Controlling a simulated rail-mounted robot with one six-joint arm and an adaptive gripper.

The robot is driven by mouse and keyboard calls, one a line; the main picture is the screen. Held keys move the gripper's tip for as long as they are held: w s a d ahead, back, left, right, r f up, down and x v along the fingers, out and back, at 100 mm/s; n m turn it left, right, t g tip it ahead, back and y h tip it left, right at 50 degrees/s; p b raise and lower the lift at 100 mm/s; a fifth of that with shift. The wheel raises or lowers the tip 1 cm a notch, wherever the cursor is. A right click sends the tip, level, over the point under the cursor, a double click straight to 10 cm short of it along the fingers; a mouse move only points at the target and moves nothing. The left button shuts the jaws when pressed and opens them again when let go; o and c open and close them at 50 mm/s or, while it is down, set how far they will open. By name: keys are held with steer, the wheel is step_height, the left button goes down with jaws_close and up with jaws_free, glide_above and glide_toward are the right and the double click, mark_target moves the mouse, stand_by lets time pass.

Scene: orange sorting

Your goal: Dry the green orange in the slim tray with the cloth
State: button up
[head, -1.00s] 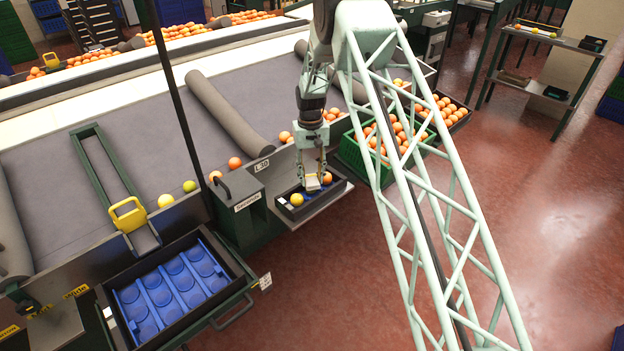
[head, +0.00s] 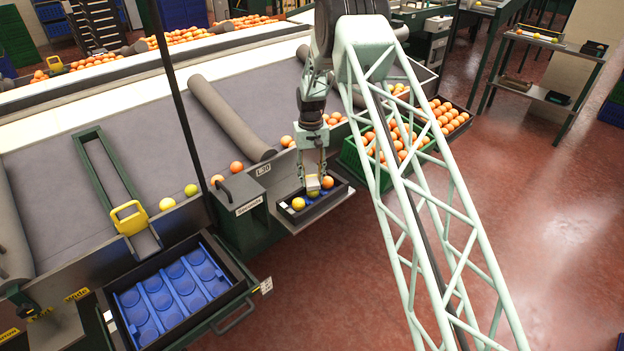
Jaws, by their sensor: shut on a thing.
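I cannot tell whether cloth and fruit touch. A yellow-orange fruit (head: 298,203) lies at the tray's left end, and an orange one (head: 327,182) lies to the right of the cloth.
A dark box (head: 240,203) with a label stands left of the tray. A green crate of oranges (head: 378,181) is to the right. A wide drawer with blue cups (head: 172,288) is at lower left. Loose fruit lies along the grey belt's edge (head: 110,170).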

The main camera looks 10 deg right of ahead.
mark_target(314, 185)
steer(key=shift+s, duration=0.2)
steer(key=shift+s+f, duration=0.1)
steer(key=shift+s, duration=1.3)
steer(key=shift+w, duration=0.15)
steer(key=shift+w, duration=1.45)
steer(key=shift+s, duration=0.15)
steer(key=shift+s+b, duration=0.45)
steer(key=shift+s, duration=0.95)
steer(key=shift+w, duration=0.1)
